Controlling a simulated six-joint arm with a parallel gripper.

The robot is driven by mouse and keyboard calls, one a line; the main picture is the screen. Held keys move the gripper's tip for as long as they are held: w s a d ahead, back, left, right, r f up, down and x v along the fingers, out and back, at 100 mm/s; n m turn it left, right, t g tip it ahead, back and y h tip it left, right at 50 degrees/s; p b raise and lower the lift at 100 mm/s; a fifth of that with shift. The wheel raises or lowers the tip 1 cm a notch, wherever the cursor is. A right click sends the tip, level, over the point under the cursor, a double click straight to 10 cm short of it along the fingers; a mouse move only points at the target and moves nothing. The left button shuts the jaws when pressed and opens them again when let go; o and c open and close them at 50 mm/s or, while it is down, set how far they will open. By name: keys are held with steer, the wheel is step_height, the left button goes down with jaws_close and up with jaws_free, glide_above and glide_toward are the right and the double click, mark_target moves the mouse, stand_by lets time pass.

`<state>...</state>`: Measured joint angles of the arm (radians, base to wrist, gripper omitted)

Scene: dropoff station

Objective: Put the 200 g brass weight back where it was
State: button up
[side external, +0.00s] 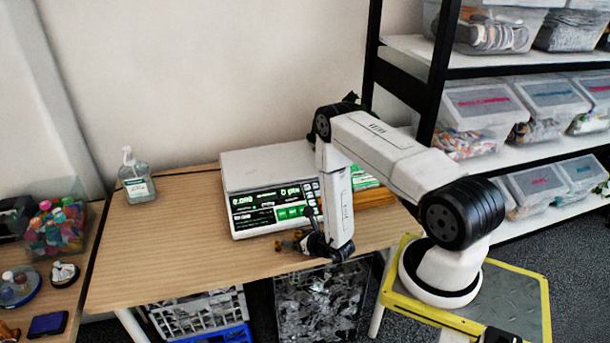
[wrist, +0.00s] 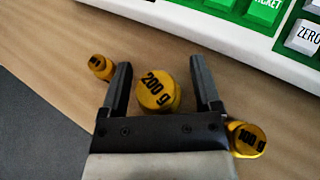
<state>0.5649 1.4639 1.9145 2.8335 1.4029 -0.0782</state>
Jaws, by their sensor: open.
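The 200 g brass weight (wrist: 156,91) stands on the wooden table between the two fingers of my gripper (wrist: 164,85) in the wrist view. The fingers are apart, with a gap on each side of the weight. A smaller brass weight (wrist: 101,66) is just left of the left finger, its label too small to read. A brass weight marked 100 (wrist: 247,140) is right of the right finger, close to it. In the side view my gripper (side external: 306,243) is low at the table's front edge, among small brass weights (side external: 290,243) that it partly hides.
A scale (side external: 268,183) with a green key panel stands just behind my gripper; its front edge also shows in the wrist view (wrist: 225,38). A sanitizer bottle (side external: 137,178) stands on the table (side external: 165,250) at the left. The table's left half is mostly clear. Shelves with bins (side external: 480,110) are at the right.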

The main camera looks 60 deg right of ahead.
steer(key=shift+r, duration=0.2)
steer(key=v, duration=1.2)
stand_by(0.5)
